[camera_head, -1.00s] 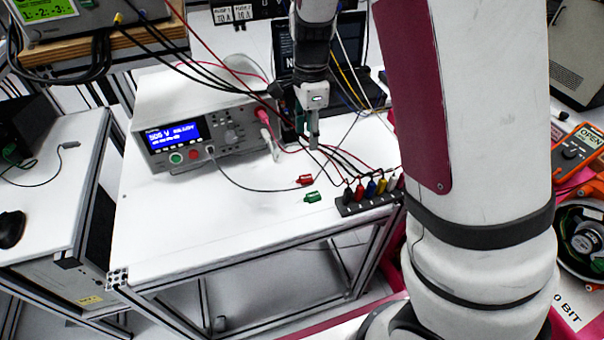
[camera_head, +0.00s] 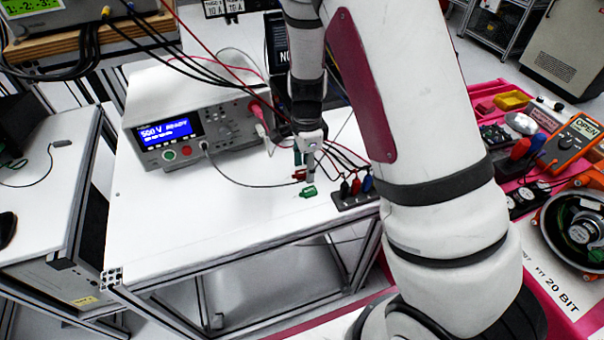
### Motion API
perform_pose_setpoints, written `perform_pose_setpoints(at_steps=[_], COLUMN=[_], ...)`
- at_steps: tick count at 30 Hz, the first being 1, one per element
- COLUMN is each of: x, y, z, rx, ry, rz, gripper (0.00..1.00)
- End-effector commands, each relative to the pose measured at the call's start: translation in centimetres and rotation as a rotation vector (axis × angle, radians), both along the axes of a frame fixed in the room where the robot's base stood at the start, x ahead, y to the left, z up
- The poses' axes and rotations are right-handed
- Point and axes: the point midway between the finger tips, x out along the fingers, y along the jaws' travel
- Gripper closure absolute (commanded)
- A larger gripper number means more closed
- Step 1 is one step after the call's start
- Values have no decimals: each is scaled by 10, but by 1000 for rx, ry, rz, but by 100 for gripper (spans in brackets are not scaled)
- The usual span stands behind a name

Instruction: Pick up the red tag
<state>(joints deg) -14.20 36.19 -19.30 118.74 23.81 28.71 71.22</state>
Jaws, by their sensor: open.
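The red tag (camera_head: 299,175) lies on the white table (camera_head: 220,225), just behind a green tag (camera_head: 308,192). It is partly hidden by my gripper. My gripper (camera_head: 305,176) points down and is open, with its fingertips at or just above the red tag. I cannot tell whether the fingers touch it or stand on both sides of it.
A tester with a blue display (camera_head: 166,132) stands behind and left, with cables trailing over the table. A dark block with coloured plugs (camera_head: 354,196) is close on the right. A pink bench (camera_head: 545,265) with a multimeter (camera_head: 572,143) is further right. The table's front left is clear.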

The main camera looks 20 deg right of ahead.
Motion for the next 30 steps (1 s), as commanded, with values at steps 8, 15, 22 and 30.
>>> perform_pose_setpoints(at_steps=[8, 15, 22, 30], x=[0, 0, 0, 1], y=[0, 0, 0, 0], z=[-8, -8, -7, -1], rx=[0, 0, 0, 0], ry=[-1, -1, -1, -3], rz=[0, 0, 0, 0], gripper=[55, 92, 93, 93])
